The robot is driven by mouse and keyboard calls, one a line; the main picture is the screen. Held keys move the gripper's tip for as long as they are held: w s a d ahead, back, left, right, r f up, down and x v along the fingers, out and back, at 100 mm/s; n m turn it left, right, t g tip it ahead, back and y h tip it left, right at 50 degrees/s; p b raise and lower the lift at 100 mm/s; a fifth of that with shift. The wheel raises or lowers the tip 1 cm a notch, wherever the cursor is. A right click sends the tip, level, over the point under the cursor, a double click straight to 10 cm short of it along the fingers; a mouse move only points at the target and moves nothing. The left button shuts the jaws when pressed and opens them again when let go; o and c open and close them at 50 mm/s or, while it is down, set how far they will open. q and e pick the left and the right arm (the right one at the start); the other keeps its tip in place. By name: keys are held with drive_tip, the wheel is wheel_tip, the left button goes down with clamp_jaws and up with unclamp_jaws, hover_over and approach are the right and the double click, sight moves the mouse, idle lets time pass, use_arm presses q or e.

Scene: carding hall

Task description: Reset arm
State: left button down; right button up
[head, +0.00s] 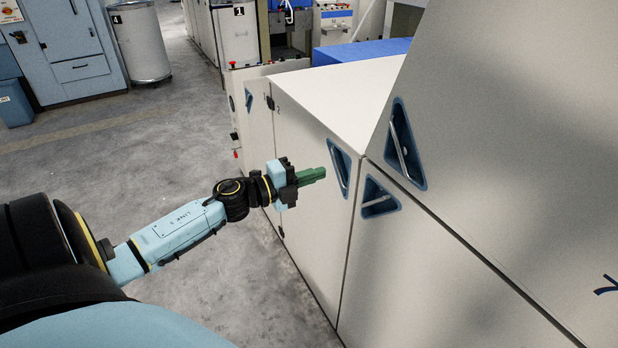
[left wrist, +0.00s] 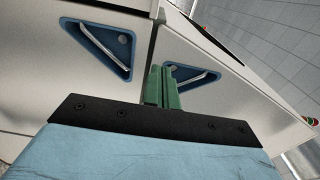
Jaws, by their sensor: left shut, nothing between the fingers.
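My left arm reaches in from the left in the head view. Its left gripper (head: 324,173) has green fingers that are closed together and empty. It is held out in front of the light grey machine cabinet (head: 310,210), close to a blue triangular recessed handle (head: 341,167). In the left wrist view the green fingers (left wrist: 162,72) point at the cabinet, between two blue triangular handles. I cannot tell whether the fingertips touch the panel. My right gripper is not in view.
More triangular handles (head: 405,146) (head: 379,198) sit in the machine's panels at the right. A metal drum (head: 140,45) and a grey-blue cabinet (head: 66,45) stand at the upper left. The concrete floor (head: 120,165) left of the machine is clear.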

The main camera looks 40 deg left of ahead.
use_arm(q)
drive_tip(key=shift+s+a, duration=0.2)
drive_tip(key=shift+s, duration=0.2)
drive_tip(key=shift+s, duration=0.1)
